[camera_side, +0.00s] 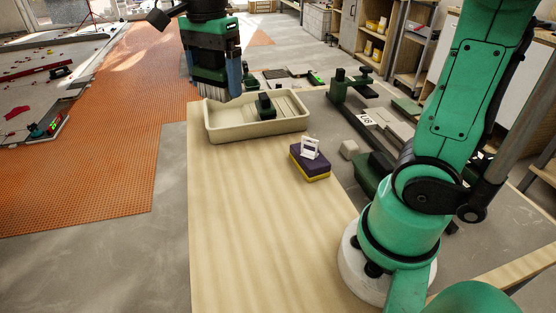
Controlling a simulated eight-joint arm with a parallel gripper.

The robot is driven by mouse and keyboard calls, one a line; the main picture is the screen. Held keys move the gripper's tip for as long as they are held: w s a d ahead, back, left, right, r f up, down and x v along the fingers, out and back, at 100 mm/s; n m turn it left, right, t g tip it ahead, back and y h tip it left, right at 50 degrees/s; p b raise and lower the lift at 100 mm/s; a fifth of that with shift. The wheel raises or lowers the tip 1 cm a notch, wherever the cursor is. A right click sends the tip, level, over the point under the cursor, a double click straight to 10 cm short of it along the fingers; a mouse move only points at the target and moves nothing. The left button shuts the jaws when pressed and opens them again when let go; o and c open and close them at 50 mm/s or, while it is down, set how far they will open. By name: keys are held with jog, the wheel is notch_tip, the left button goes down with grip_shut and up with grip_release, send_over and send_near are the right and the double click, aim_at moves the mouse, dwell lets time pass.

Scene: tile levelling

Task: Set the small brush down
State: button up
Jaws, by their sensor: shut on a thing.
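My gripper (213,77) hangs at the top left of the side view, over the left end of the beige tray. It is shut on the small brush (213,91). The brush's pale bristles point down, and its upper part is mostly hidden between the fingers. The brush is held up in the air; its exact height above the tray cannot be told from this view.
The beige tray (258,133) stands on the pale wooden board (240,210) and holds a dark green item (265,106). The front of the board is clear. Green tools stand behind right.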

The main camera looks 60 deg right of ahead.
jog(key=s+a+n, duration=0.5)
jog(key=s+a, duration=0.1)
jog(key=a, duration=0.5)
jog(key=n, duration=0.4)
send_over(241, 305)
jog(key=f, duration=0.2)
notch_tip(241, 305, down, 20)
jog(key=shift+r, duration=0.25)
jog(key=shift+f, duration=0.15)
jog(key=o, duration=1.4)
jog(key=shift+o, duration=0.2)
